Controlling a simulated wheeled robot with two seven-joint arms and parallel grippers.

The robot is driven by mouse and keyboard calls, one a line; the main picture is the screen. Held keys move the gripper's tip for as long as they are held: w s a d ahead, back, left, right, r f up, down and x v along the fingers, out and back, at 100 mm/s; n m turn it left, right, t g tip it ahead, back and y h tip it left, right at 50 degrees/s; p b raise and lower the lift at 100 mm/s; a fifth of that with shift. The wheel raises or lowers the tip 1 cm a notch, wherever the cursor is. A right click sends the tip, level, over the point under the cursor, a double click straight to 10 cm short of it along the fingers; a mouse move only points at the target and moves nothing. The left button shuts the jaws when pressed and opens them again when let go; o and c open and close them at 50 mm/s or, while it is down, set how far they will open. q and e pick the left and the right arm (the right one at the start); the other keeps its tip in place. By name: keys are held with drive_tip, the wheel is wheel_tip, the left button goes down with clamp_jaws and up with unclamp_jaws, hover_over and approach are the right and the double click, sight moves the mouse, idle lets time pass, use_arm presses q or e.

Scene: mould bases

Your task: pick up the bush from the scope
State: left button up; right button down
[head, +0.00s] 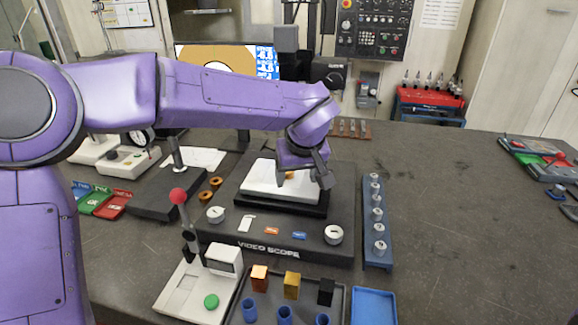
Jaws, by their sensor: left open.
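The video scope (215,228) stands on the bench with a white stage (262,185) on top. A small orange-brown ring-like piece, which looks like the bush (289,175), sits on the stage, partly hidden by my left gripper. My left gripper (306,180) reaches in from the left and hangs just above the stage, its fingers apart around or beside the bush; I cannot tell which. Nothing shows clearly held in it. My right gripper is not in view.
Two brown rings (206,195) lie left of the scope. A blue rack (376,250) with metal pins stands to its right. A lever press (195,285), a dark tray (262,305) of blocks and a blue tray (373,308) are in front.

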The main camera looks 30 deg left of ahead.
use_arm(q)
drive_tip(key=w+a, duration=0.1)
drive_tip(key=w, duration=0.1)
drive_tip(key=w+a+p, duration=0.1)
drive_tip(key=w+a, duration=0.1)
drive_tip(key=w+a+p, duration=0.1)
drive_tip(key=w, duration=0.1)
drive_tip(key=shift+a, duration=0.35)
drive_tip(key=x, duration=0.5)
drive_tip(key=shift+w+a+f+p, duration=0.1)
drive_tip(key=shift+w+a+p, duration=0.1)
drive_tip(key=shift+p, duration=0.2)
drive_tip(key=shift+s+d, duration=0.1)
drive_tip(key=c, duration=1.3)
